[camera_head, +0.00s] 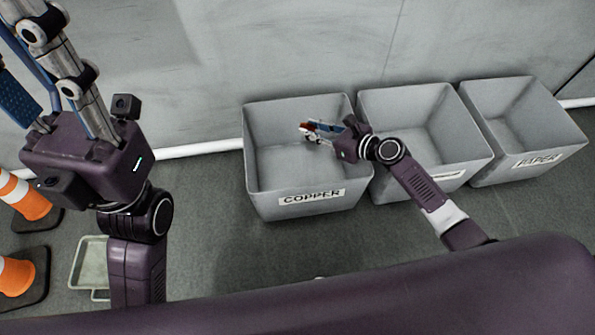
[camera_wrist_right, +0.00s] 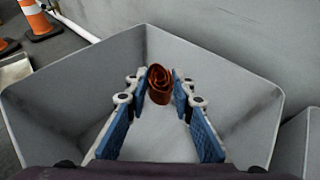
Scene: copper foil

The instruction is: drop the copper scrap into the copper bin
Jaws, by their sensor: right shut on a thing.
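The copper scrap (camera_wrist_right: 160,84) is a rolled coil of reddish-brown foil, held between the fingertips of my right gripper (camera_wrist_right: 160,86). In the head view the right gripper (camera_head: 312,130) reaches in from the right over the copper bin (camera_head: 310,207), a grey open box labelled COPPER. The scrap shows there as a small brown spot (camera_head: 304,126) at the fingertips. In the right wrist view the bin's walls (camera_wrist_right: 60,95) surround the scrap, and its visible floor is bare. My left arm is raised at the left; its fingers point up, partly cut off by the frame edge.
Two more grey bins stand to the right: a middle one (camera_head: 440,165) with its label mostly hidden by my right arm, and one labelled PAPER (camera_head: 520,170). Orange cones (camera_head: 22,200) and a pale tray (camera_head: 90,265) are at the left. A wall stands behind the bins.

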